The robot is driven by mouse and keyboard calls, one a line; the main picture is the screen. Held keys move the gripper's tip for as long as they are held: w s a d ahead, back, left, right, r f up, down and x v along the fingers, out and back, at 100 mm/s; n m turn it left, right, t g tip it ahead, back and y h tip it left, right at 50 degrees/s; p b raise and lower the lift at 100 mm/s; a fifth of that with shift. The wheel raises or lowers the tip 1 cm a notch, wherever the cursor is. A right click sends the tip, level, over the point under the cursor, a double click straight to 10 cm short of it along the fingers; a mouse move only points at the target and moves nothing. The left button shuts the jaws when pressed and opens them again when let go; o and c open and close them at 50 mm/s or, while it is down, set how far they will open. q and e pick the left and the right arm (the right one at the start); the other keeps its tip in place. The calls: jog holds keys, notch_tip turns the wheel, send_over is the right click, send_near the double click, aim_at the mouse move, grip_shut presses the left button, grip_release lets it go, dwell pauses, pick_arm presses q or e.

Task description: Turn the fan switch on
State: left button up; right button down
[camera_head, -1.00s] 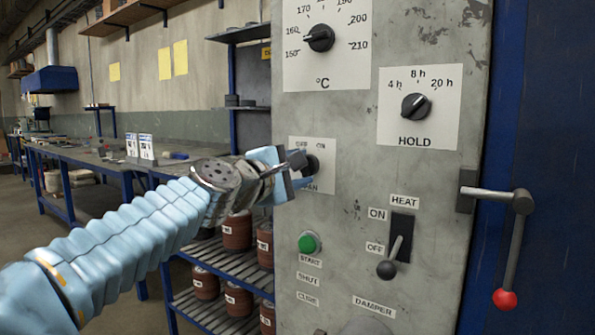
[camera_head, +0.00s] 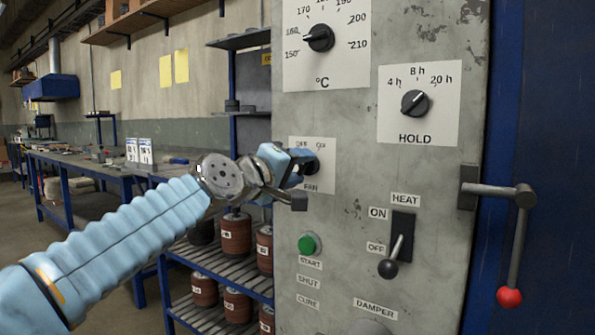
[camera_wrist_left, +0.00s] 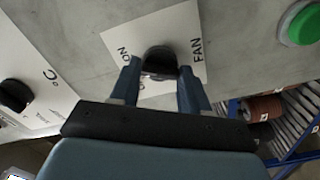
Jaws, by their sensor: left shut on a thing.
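The fan switch is a black rotary knob (camera_head: 312,167) on a white plate (camera_head: 325,180) marked FAN, with OFF and ON above it. My left gripper (camera_head: 305,163) is at the knob and hides part of it and of the lettering. In the left wrist view the knob (camera_wrist_left: 159,60) sits between the two blue fingers of the left gripper (camera_wrist_left: 160,82), which is shut on it. Which mark the knob points to is hard to tell. My right gripper is in no view.
The grey panel also carries a temperature dial (camera_head: 319,38), a HOLD dial (camera_head: 415,103), a HEAT lever (camera_head: 390,262) and a green START button (camera_head: 309,244). A handle with a red ball (camera_head: 509,297) sticks out at right. Shelves with reddish-brown containers (camera_head: 236,234) stand left of the panel.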

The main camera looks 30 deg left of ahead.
pick_arm(q)
jog(key=shift+f+m, duration=0.1)
jog(key=shift+m, duration=0.2)
jog(key=o, duration=1.1)
jog(key=shift+c, duration=0.2)
jog(key=shift+s, duration=0.1)
jog(key=shift+s, duration=0.3)
jog(key=s+a+b, duration=0.1)
jog(key=s+b, duration=0.1)
jog(key=s, duration=1.1)
